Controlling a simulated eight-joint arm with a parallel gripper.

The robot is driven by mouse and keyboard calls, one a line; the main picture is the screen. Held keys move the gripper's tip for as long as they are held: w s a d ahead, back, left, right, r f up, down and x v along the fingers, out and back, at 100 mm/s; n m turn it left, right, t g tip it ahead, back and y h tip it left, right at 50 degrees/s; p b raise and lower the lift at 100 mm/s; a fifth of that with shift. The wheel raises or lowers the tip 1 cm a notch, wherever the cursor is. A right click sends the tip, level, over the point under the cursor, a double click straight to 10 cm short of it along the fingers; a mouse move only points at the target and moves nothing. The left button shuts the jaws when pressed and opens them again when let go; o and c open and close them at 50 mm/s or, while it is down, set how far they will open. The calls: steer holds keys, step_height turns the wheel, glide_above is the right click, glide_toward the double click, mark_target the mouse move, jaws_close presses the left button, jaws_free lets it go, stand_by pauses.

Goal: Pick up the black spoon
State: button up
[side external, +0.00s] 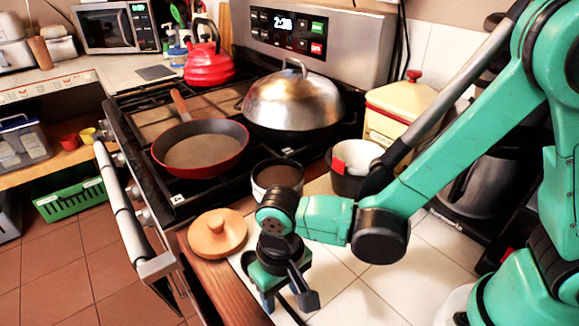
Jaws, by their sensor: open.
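My gripper (288,301) points down over the white tiled counter (350,300) at the lower middle of the side external view. Its jaws are open, with one fingertip to the left and a dark one to the right. A thin dark strip (291,311) shows on the tiles below and between the fingertips. It may be the black spoon's handle, but I cannot tell for sure. No spoon bowl is clearly visible, and the gripper hides part of this spot. I cannot see whether anything touches the fingers.
A round wooden lid (217,236) lies left of my gripper by the wooden edge. A dark-rimmed pot (277,176) and a black-and-white container (352,164) stand behind it. A red pan (202,150) and domed lid (292,100) are on the stove. Tiles to the right are clear.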

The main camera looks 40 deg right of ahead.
mark_target(282, 299)
steer(key=shift+f, duration=0.1)
jaws_close()
stand_by(0.4)
step_height(282, 299, up, 20)
stand_by(0.6)
